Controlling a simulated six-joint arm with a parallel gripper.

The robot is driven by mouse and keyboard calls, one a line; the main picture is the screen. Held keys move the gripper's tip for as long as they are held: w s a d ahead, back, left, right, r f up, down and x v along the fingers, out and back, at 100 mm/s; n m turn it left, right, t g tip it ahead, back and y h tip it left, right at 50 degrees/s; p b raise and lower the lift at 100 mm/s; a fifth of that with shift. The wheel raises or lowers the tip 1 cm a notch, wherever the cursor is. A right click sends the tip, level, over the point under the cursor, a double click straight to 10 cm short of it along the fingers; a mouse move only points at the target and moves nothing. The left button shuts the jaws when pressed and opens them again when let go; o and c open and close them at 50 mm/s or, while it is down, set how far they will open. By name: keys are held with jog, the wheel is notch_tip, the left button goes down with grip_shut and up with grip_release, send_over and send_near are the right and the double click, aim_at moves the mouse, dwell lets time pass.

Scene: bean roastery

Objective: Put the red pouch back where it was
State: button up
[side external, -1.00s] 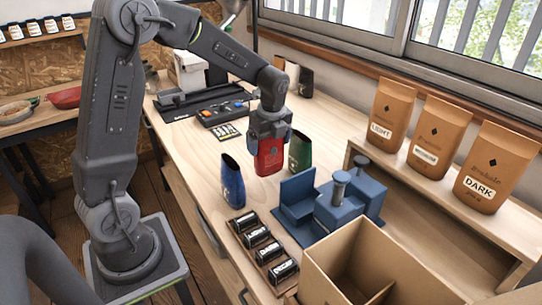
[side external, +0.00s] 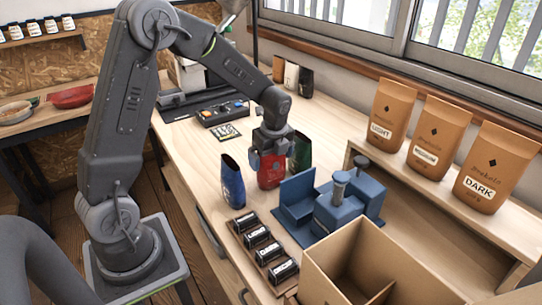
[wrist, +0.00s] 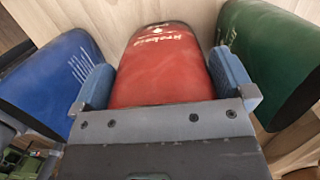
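The red pouch (side external: 270,175) is upright between the blue pouch (side external: 232,182) and the green pouch (side external: 301,151), in line with them. Its base is at or very near the wooden table top; I cannot tell whether it touches. My gripper (side external: 271,160) points down over it, its blue fingers on either side of the pouch's upper part. In the wrist view the red pouch (wrist: 163,65) fills the space between the fingers, with the blue pouch (wrist: 55,80) left and the green pouch (wrist: 268,55) right. The gripper hides part of the green pouch in the side view.
A rack of small labelled blocks (side external: 232,223), a blue machine (side external: 338,208) and an open cardboard box (side external: 330,262) stand nearer the camera. A control panel (side external: 222,113) and a small patterned card (side external: 226,132) lie behind. Brown bags (side external: 436,142) stand on the right-hand shelf.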

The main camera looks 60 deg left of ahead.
notch_tip(320, 180, up, 11)
jog(key=d, duration=0.2)
jog(key=s+d+r+n+t+h, duration=0.1)
jog(key=s+d+r+n+t, duration=0.1)
jog(key=s+d+n, duration=0.3)
jog(key=s+d+r+n+t, duration=0.3)
jog(key=s+d+n, duration=0.3)
jog(key=s+n, duration=0.7)
jog(key=shift+s+r+t+h, duration=0.2)
jog(key=shift+s+t+h, duration=0.15)
jog(key=shift+s, duration=0.45)
